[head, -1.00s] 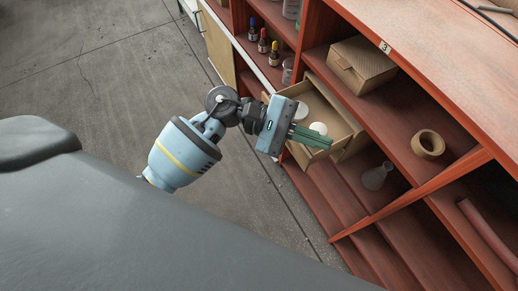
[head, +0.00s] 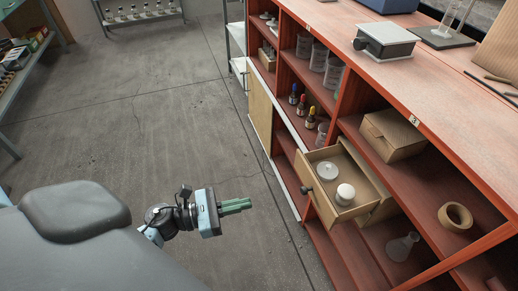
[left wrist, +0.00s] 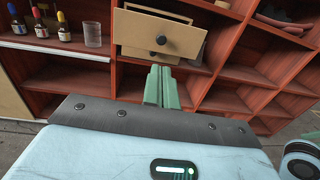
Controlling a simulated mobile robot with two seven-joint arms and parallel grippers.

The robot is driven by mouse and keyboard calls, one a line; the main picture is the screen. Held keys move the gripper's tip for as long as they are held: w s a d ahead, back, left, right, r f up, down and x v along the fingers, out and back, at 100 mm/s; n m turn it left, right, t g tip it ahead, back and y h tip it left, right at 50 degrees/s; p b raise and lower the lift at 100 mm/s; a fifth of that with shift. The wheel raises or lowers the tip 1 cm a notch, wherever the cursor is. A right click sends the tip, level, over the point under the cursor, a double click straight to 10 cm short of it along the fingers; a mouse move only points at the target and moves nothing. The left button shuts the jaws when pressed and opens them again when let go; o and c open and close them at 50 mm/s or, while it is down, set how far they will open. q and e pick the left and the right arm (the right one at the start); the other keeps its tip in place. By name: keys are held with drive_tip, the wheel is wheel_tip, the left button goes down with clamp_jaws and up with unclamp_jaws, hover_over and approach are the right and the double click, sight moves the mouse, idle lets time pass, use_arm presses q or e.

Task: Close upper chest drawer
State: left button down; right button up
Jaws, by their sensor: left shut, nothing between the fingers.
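The upper chest drawer (head: 317,207) is light wood and stands pulled out from its shelf bay in the head view. A dark round knob (head: 307,190) is on its front. A white disc (head: 327,171) and a white jar (head: 345,194) lie inside. The drawer front also shows in the left wrist view (left wrist: 190,37), beyond my fingers. Part of a lower drawer (head: 384,211) shows beneath it. My left gripper (head: 250,203) has green fingers, shut and empty, to the left of the drawer and apart from it.
The concrete floor (head: 150,110) left of the shelf is clear.

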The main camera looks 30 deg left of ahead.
use_arm(q)
approach(331, 186)
drive_tip(key=s+a+r, duration=0.2)
drive_tip(key=s+r, duration=0.1)
drive_tip(key=s, duration=0.1)
drive_tip(key=shift+w+d+r, duration=0.1)
drive_tip(key=shift+w+d, duration=0.3)
drive_tip(key=shift+w, duration=0.15)
drive_tip(key=b+x, duration=0.1)
drive_tip(key=x, duration=0.3)
drive_tip(key=b+x, duration=0.2)
drive_tip(key=x, duration=0.2)
drive_tip(key=b+x, duration=0.1)
drive_tip(key=x, duration=0.3)
drive_tip(key=shift+w+a+f, duration=0.15)
drive_tip(key=shift+w+f, duration=0.1)
drive_tip(key=shift+w, duration=0.2)
drive_tip(key=shift+w+r, duration=0.1)
drive_tip(key=shift+w, duration=0.1)
drive_tip(key=shift+r, duration=0.25)
